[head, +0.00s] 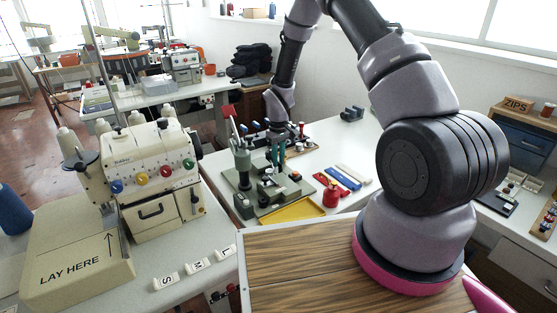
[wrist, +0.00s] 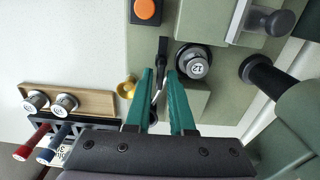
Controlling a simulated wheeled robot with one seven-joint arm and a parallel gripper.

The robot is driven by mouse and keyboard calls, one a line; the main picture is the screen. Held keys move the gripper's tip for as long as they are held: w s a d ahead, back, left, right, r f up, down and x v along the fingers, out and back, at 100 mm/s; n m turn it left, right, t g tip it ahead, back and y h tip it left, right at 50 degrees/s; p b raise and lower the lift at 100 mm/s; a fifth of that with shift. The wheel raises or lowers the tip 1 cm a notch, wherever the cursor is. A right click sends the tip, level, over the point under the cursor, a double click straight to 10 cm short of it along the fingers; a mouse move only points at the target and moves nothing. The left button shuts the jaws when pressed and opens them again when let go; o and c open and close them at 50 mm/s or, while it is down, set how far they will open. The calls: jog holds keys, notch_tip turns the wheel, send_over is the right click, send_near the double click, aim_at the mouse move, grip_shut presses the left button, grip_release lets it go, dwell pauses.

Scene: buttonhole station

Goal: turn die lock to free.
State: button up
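The buttonhole machine (head: 243,160) stands on a green base plate on the white table in the head view. My gripper (head: 275,150) has its teal fingers pointing down at it. In the wrist view my gripper (wrist: 160,76) is a little open, with a narrow gap between the fingertips. A black lever (wrist: 162,50), which looks like the die lock, lies at the tips, in line with the gap. I cannot tell whether the fingers touch it. A round die marked 12 (wrist: 194,67) sits just right of the fingers. No lock marking is readable.
An orange button (wrist: 146,10) and a brass knob (wrist: 127,87) are near the fingers. A wooden holder (wrist: 88,98) with two round dies is at left.

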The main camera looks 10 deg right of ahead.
jog(key=shift+o, duration=0.6)
notch_tip(320, 180, up, 11)
dwell(0.3)
